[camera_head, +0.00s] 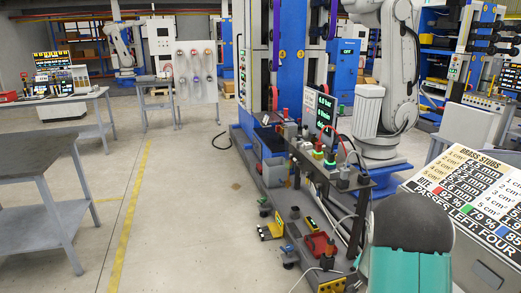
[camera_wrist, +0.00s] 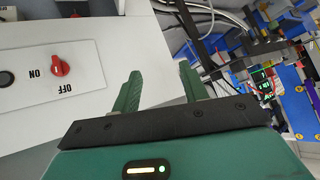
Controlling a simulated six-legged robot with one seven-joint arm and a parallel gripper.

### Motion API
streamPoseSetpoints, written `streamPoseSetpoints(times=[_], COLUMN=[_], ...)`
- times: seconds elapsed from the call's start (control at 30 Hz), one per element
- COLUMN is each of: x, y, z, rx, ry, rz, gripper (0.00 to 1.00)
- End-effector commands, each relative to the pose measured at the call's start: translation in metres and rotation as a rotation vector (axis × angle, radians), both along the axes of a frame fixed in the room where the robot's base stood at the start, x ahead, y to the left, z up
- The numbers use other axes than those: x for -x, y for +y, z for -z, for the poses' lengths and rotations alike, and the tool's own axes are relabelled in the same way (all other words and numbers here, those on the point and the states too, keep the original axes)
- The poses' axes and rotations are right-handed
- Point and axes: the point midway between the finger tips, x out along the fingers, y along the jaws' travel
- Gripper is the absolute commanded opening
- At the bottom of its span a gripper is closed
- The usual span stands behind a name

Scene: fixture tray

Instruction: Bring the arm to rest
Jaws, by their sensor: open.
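In the wrist view my gripper (camera_wrist: 160,88) shows two green fingers standing apart, with nothing held between them. Behind the left finger is a white panel with a red rotary knob (camera_wrist: 60,66) marked ON and OFF, and a dark round button (camera_wrist: 7,78) to its left. The fingers seem apart from the knob. In the head view, a dark and teal part of my arm (camera_head: 408,262) shows at the lower right; my fingers cannot be made out there.
A slanted sign headed BRASS STUBS (camera_head: 470,190) stands close beside my arm. A bench with fittings (camera_head: 345,200) and a white robot arm (camera_head: 398,70) are beyond. A grey table (camera_head: 40,143) stands at left. The floor between (camera_head: 190,200) is mostly clear.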

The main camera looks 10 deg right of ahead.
Motion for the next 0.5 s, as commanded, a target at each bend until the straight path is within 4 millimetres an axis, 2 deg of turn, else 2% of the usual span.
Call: streamPoseSetpoints(times=[0.03, 0.23, 0.37, 0.5], x=[-0.003, 0.003, 0.019, 0.045], y=[0.017, 0.084, 0.126, 0.169], z=[-0.024, -0.094, -0.135, -0.175], rx=[-0.017, -0.076, -0.100, -0.113], ry=[-0.005, 0.024, 0.050, 0.085], rz=[-0.038, -0.194, -0.296, -0.408], gripper=[0.44, 0.44, 0.44, 0.44])
